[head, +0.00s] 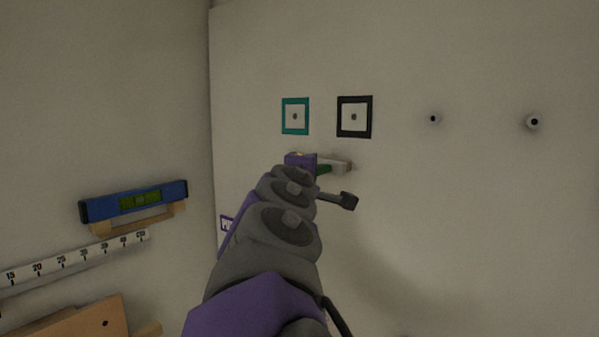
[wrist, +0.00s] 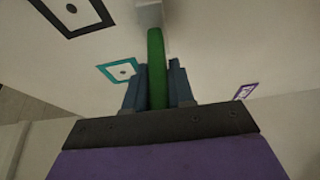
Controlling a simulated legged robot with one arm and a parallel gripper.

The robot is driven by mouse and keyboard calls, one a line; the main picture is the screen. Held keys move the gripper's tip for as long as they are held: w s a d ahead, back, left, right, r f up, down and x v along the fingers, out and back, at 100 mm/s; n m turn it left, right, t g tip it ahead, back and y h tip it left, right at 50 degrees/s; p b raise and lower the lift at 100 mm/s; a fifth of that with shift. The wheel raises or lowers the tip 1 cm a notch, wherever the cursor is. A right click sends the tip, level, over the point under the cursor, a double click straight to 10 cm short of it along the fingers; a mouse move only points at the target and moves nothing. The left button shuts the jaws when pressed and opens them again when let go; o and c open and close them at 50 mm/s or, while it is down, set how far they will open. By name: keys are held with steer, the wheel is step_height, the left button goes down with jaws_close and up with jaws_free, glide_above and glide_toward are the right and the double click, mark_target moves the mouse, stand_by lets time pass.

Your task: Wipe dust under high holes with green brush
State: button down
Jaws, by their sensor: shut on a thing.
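My gripper (wrist: 157,88) is shut on the green handle of the brush (wrist: 156,50) in the wrist view. The brush's pale head (wrist: 148,12) lies at the top of that view, near the wall. In the head view the gripper is mostly hidden behind my arm, with a bit of the green brush (head: 323,169) and its pale head (head: 340,167) showing. The head is just below the black-framed hole (head: 354,117). The teal-framed hole (head: 295,116) is to its left. Whether the bristles touch the wall cannot be told. Dust is not clearly visible.
Two unframed holes (head: 434,118) (head: 534,121) are on the wall to the right. On the left wall a blue level (head: 136,200) rests on wooden supports, above a white ruler (head: 75,258) and a wooden board (head: 80,322).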

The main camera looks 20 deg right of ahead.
steer(key=shift+s+d+r, duration=0.25)
steer(key=shift+s+d, duration=0.2)
steer(key=shift+s, duration=0.4)
steer(key=shift+s+d+r, duration=0.2)
steer(key=shift+s+d, duration=0.25)
steer(key=shift+s, duration=0.35)
steer(key=shift+w+a+f, duration=0.25)
steer(key=shift+w+a, duration=0.1)
steer(key=shift+w, duration=0.25)
steer(key=shift+w+a+f, duration=0.1)
steer(key=shift+w+a, duration=0.9)
steer(key=shift+a, duration=0.1)
steer(key=shift+w+d, duration=0.1)
steer(key=shift+w, duration=0.5)
steer(key=shift+w+a, duration=1.35)
steer(key=shift+w, duration=0.15)
